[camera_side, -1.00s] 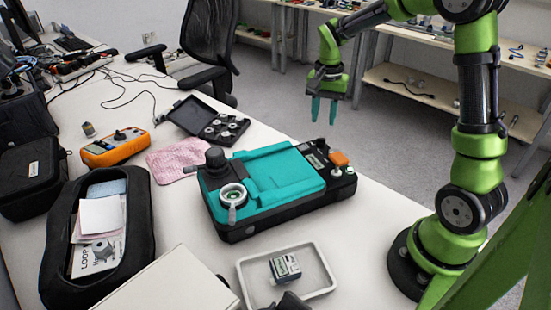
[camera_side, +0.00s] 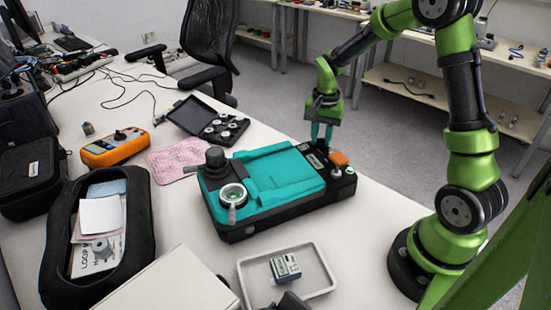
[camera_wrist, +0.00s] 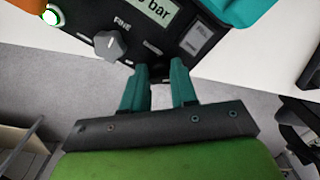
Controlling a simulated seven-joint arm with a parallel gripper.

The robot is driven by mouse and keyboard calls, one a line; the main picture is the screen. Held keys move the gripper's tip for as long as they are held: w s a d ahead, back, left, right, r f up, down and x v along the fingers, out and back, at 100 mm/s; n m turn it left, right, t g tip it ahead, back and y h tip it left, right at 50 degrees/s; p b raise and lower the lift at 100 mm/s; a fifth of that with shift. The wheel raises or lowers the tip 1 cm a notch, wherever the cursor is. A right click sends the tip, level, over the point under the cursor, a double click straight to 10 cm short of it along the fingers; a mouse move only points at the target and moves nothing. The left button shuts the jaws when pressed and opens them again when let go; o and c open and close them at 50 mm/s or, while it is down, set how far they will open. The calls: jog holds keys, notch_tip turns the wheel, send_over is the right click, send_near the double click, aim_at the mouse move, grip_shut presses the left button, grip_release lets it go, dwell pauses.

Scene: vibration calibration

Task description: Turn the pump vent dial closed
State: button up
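The calibrator pump (camera_side: 285,180), black with a teal top, lies on the white table in the side view. My gripper (camera_side: 321,140) points down at its far right edge, by the small display. In the wrist view the two teal fingers of my gripper (camera_wrist: 158,68) are apart at the pump's edge. A small dark part (camera_wrist: 158,74) shows between the fingertips; it may be the vent dial, but its shape and any contact are unclear. A grey lobed knob (camera_wrist: 112,45) by the label "FINE" sits left of the fingers.
An orange button (camera_side: 338,158) and a pale green-rimmed button (camera_wrist: 52,16) are near the display (camera_wrist: 150,12). A tall black knob (camera_side: 215,158) and a round port (camera_side: 233,195) stand at the pump's left end. A white tray (camera_side: 326,290) holding a small module is in front.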

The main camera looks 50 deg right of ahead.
jog(key=shift+n, duration=0.4)
grip_shut()
jog(key=n, duration=0.3)
jog(key=shift+s+n, duration=0.1)
jog(key=shift+n, duration=0.2)
jog(key=n, duration=0.4)
jog(key=shift+d+n, duration=0.1)
jog(key=shift+n, duration=0.2)
jog(key=n, duration=0.4)
jog(key=shift+d, duration=0.1)
jog(key=n, duration=0.4)
jog(key=shift+d+r+n, duration=0.1)
jog(key=shift+n, duration=0.3)
jog(key=o, duration=0.6)
grip_release()
jog(key=shift+o, duration=0.2)
